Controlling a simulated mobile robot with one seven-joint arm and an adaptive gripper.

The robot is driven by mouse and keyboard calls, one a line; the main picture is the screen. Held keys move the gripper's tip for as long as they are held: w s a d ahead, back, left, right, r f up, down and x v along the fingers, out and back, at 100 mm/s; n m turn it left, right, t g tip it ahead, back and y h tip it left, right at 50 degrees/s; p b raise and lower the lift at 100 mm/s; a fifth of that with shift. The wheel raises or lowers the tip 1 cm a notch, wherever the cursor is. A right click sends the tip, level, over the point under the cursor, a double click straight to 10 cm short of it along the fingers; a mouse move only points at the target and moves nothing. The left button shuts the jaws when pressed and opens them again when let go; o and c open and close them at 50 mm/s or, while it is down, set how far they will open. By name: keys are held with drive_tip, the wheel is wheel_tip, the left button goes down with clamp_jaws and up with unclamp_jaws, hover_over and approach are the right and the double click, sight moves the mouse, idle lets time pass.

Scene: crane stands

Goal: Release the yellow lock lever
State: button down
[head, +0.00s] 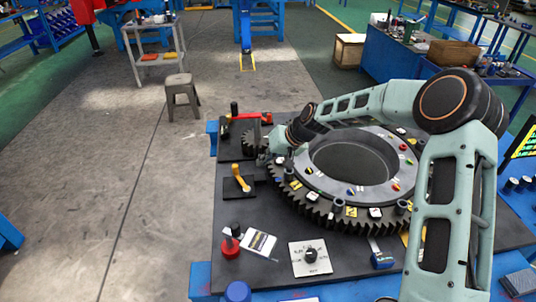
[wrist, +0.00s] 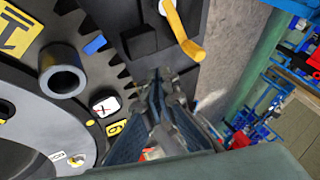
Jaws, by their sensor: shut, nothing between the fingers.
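The yellow lock lever (head: 238,172) stands on a dark plate at the left side of the black table, left of the big toothed ring. It also shows at the top of the wrist view (wrist: 184,32), as a bent yellow handle on a pale round pivot. My gripper (head: 265,157) is over the left rim of the ring, just up and right of the lever in the head view. In the wrist view my gripper (wrist: 158,82) has its fingers together and empty, pointing toward the lever's plate and apart from the handle.
The toothed ring (head: 310,197) carries numbered yellow tags and short grey tubes. A red-handled lever (head: 250,116) is at the table's far left corner. A red knob (head: 229,246), a printed card (head: 259,243) and a dial (head: 310,256) are at the near side. Open floor lies left.

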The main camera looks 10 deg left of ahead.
sight(241, 177)
drive_tip(key=x, duration=0.3)
drive_tip(key=shift+a+f, duration=0.1)
drive_tip(key=shift+a, duration=0.05)
drive_tip(key=shift+s+a+f+p, duration=0.1)
drive_tip(key=shift+s+a+p, duration=0.1)
drive_tip(key=shift+a+p, duration=0.55)
drive_tip(key=shift+s+a+p, duration=0.2)
drive_tip(key=shift+a, duration=0.95)
